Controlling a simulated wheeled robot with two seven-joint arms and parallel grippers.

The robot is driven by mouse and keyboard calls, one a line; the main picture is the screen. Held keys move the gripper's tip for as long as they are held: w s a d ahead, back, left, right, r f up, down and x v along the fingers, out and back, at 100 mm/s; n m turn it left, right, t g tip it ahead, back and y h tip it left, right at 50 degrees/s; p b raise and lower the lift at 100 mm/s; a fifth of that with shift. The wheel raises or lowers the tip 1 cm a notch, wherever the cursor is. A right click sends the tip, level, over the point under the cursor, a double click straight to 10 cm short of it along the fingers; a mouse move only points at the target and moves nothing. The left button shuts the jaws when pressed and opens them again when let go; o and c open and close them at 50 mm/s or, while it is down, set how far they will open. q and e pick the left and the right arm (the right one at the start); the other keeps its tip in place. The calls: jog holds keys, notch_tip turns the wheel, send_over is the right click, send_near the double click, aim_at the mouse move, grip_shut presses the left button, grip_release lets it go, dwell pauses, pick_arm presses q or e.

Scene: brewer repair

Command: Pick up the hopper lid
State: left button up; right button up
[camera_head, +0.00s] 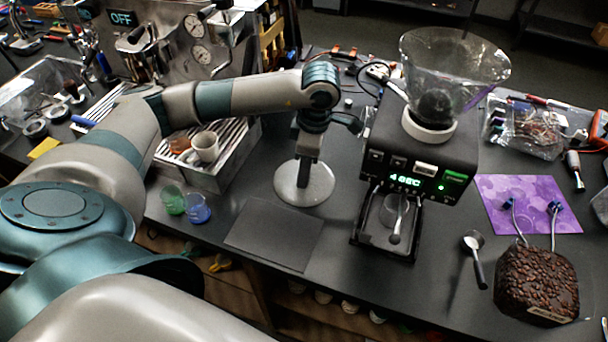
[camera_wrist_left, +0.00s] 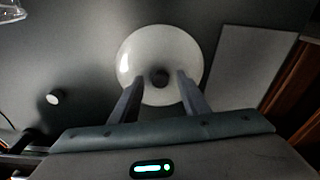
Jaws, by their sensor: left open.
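The hopper lid (camera_head: 320,190) is a pale round disc lying flat on the dark counter, left of the grinder. In the left wrist view the lid (camera_wrist_left: 150,42) shows a dark round knob (camera_wrist_left: 160,78) at its middle. My left gripper (camera_head: 304,181) points down over the lid. In the left wrist view its two fingers (camera_wrist_left: 160,77) are open, one on each side of the knob, with gaps between them and it. In the head view the gripper hides the knob. The fingers' exact height over the lid is hard to tell. My right gripper is not in view.
The grinder (camera_head: 420,145) with its clear open hopper (camera_head: 460,65) stands right of the lid. A dark flat mat (camera_head: 275,232) lies in front. The espresso machine's tray with a cup (camera_head: 205,147) is at left.

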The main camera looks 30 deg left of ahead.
pick_arm(q)
jog(key=shift+c, duration=0.9)
grip_shut()
jog(key=shift+w+r+b, duration=0.1)
jog(key=shift+r+b, duration=0.2)
jog(key=shift+r, duration=0.25)
notch_tip(320, 180, up, 9)
jog(key=b, duration=0.2)
